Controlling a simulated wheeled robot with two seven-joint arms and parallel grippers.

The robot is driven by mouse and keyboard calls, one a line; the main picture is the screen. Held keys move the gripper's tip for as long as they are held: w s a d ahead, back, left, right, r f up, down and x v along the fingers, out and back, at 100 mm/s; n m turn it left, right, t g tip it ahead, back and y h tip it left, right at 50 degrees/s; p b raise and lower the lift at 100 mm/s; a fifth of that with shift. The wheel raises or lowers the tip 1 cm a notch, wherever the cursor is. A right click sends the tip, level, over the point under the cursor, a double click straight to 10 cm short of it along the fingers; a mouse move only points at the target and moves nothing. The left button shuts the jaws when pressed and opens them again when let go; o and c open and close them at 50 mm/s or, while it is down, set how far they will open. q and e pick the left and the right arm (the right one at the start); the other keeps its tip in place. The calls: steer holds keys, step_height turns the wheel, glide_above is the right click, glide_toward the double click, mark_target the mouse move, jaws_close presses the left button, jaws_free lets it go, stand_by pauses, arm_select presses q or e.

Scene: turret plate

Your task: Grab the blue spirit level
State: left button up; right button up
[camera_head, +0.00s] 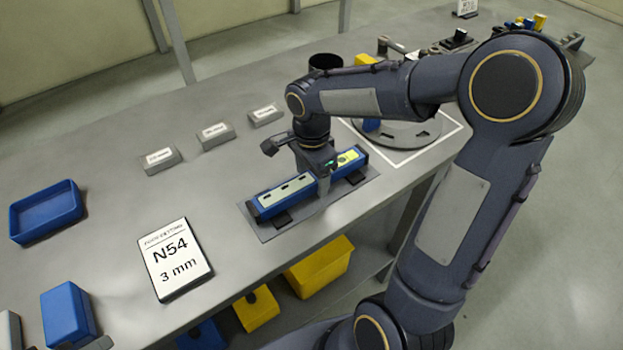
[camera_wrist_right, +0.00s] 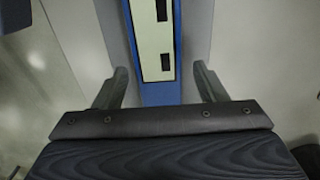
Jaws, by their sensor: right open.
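The blue spirit level (camera_head: 285,196) lies on a dark grey mat (camera_head: 262,232) near the table's front edge. It has a pale top strip with dark slots and a yellow-green part near its right end. My right gripper (camera_head: 321,180) is over the level, right of its middle. In the right wrist view the level (camera_wrist_right: 157,90) runs between the two spread fingers of my right gripper (camera_wrist_right: 158,85), with a gap on each side. The fingers are open. Contact with the mat cannot be told. My left gripper is not in view.
A sign reading N54 3 mm (camera_head: 175,260) and a blue tray (camera_head: 46,211) are at left. Small grey labelled blocks (camera_head: 215,135) stand behind the level. A round grey plate (camera_head: 400,132) is partly hidden by my arm. Yellow bins (camera_head: 320,268) sit below the table.

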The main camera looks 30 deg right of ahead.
steer(key=shift+f, duration=0.3)
steer(key=c, duration=1.4)
steer(key=shift+r, duration=0.1)
steer(key=shift+r, duration=0.1)
